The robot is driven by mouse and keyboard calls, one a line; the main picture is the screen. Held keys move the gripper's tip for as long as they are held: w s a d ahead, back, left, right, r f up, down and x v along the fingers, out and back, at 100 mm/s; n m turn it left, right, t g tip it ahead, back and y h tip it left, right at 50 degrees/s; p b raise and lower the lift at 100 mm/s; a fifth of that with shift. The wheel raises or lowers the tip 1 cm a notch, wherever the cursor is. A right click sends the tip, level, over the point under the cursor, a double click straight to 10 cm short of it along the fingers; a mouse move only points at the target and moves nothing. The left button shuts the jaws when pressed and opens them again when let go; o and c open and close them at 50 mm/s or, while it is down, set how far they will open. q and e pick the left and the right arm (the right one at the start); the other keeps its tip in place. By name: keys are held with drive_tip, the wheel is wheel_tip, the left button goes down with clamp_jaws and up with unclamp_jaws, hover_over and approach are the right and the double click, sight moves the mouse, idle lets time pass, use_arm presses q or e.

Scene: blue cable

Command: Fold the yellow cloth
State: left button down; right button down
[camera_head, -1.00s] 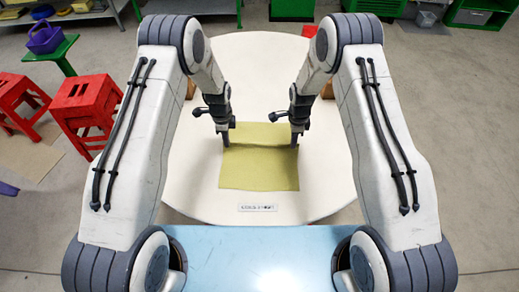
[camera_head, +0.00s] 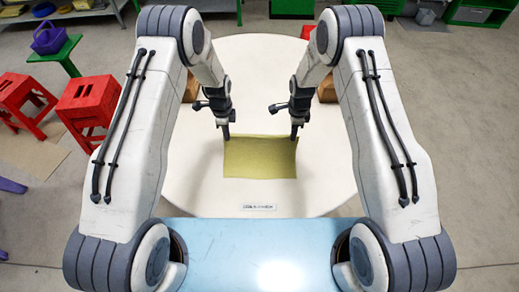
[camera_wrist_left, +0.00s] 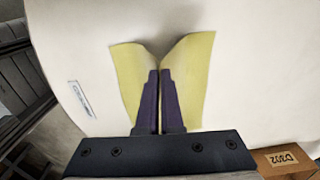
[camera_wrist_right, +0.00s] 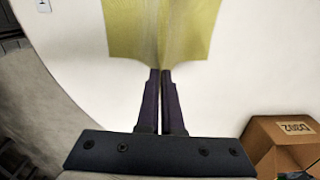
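The yellow cloth (camera_head: 260,160) is over the middle of the round white table, a wide rectangle with its far edge between my grippers. My left gripper (camera_head: 227,138) is at its far left corner and my right gripper (camera_head: 295,137) at its far right corner. In the left wrist view the fingers (camera_wrist_left: 160,72) are together, with the cloth (camera_wrist_left: 190,65) pinched and flaring out on both sides. In the right wrist view the closed fingers (camera_wrist_right: 161,72) pinch the edge of the cloth (camera_wrist_right: 160,30). How much of it touches the table cannot be told.
The white table (camera_head: 200,190) is clear around the cloth, with a small label (camera_head: 260,207) near its front edge. Brown boxes (camera_head: 327,90) stand behind my arms; one shows in the right wrist view (camera_wrist_right: 285,145). Red stools (camera_head: 88,103) stand on the floor at left.

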wheel_tip(320, 180, up, 12)
drive_tip(key=p, duration=1)
drive_tip(key=shift+f, duration=0.2)
drive_tip(key=shift+f, duration=0.1)
